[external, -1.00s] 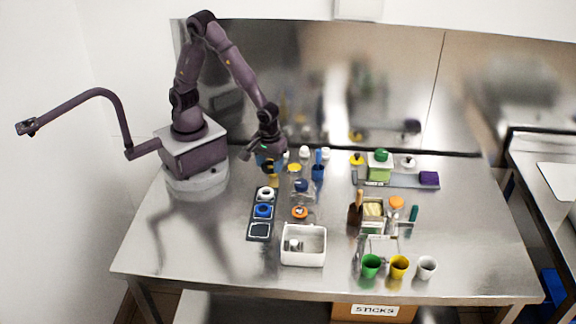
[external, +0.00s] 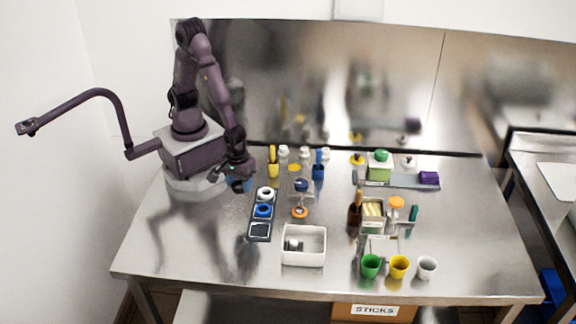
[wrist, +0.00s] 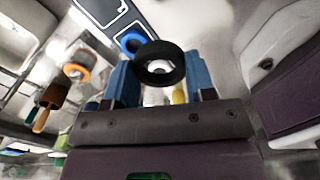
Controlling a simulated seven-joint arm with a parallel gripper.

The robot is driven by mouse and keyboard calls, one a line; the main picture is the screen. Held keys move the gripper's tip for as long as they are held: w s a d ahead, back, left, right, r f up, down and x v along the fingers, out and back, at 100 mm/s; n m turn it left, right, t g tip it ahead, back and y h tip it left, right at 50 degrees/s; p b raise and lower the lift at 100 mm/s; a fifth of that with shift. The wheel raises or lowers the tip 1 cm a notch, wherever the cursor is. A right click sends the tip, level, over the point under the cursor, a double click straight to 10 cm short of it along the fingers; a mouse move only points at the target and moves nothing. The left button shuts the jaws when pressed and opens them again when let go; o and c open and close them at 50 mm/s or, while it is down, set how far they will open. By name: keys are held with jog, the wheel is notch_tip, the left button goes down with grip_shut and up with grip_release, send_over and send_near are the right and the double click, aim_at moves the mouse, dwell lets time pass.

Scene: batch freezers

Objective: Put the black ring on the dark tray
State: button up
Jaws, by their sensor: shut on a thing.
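The black ring (wrist: 161,51) is pinched between the blue fingertips of my gripper (wrist: 160,72) in the wrist view. In the external view my gripper (external: 238,180) hangs low over the table, left of the dark tray's far end; the ring is too small and dark to make out clearly there. The dark tray (external: 252,225) is a narrow strip with a white ring (external: 265,193) at its far end and a blue ring (external: 263,210) in the middle. Its near square is empty. The tray also shows at the top of the wrist view (wrist: 119,22), with the blue ring (wrist: 132,38).
A white bin (external: 304,258) stands right of the tray's near end. An orange-topped item (external: 300,212) and a yellow bottle (external: 273,169) stand close by. Cups (external: 398,267) line the front right. The table left of the tray is clear.

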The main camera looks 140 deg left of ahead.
jog(key=w+f, duration=0.2)
jog(key=w, duration=0.3)
send_over(259, 231)
notch_tip(259, 231, down, 5)
jog(key=shift+s+f, duration=0.15)
jog(key=shift+w+f, duration=0.2)
jog(key=shift+f, duration=1.5)
jog(key=shift+f, duration=0.15)
jog(key=o, duration=1)
jog(key=shift+c, duration=0.2)
